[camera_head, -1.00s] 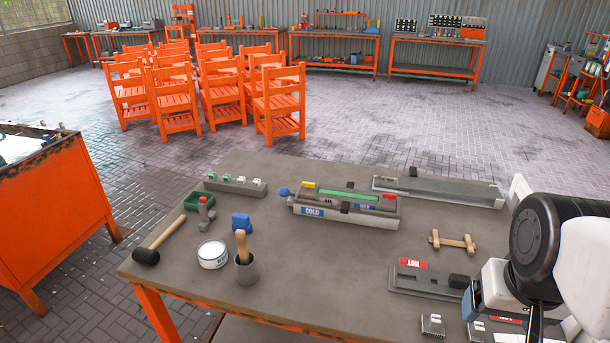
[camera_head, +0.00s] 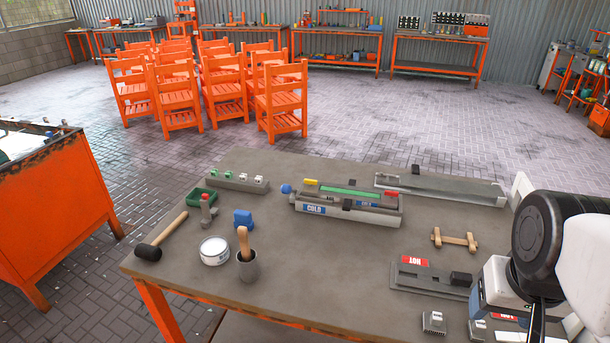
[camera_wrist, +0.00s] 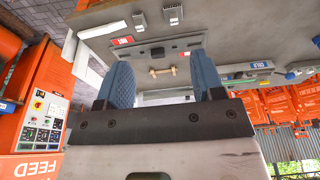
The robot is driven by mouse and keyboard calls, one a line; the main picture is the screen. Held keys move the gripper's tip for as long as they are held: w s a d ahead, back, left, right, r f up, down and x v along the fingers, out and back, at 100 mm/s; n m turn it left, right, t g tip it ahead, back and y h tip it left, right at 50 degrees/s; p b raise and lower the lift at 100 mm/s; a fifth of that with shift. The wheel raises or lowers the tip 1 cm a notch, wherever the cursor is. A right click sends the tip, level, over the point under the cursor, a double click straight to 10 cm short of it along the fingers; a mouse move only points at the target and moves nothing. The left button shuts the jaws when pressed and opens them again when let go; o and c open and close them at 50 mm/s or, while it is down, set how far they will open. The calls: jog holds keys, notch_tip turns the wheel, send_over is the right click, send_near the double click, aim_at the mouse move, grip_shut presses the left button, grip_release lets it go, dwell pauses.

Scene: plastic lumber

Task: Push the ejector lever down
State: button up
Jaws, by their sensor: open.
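No part is marked as the ejector lever, and I cannot tell which one it is. A grey mould box labelled COLD (camera_head: 345,213) lies mid-table with a green strip on top and a blue knob (camera_head: 286,189) at its left end. A flat grey fixture with a red HOT label (camera_head: 430,280) lies at the right and carries a dark block (camera_head: 461,279). A wooden bar piece (camera_head: 454,240) lies behind it. My gripper shows in the wrist view (camera_wrist: 163,78) with two blue fingers spread and nothing between them. In the head view my arm is at the right edge.
A long grey tray (camera_head: 440,188) lies at the back right of the table. The table's front middle is clear.

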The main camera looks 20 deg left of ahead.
jog(key=w+a+r, duration=0.2)
jog(key=w+a, duration=0.1)
jog(key=w, duration=0.4)
jog(key=w+a+r, duration=0.1)
jog(key=w+a, duration=0.3)
jog(key=w, duration=0.3)
jog(key=g, duration=0.3)
send_over(286, 193)
jog(key=w, duration=0.1)
jog(key=f, duration=1.3)
jog(key=shift+w+a+f, duration=0.15)
jog(key=shift+w+f, duration=0.05)
jog(key=shift+a, duration=0.15)
jog(key=shift+f, duration=0.15)
jog(key=shift+f, duration=3.8)
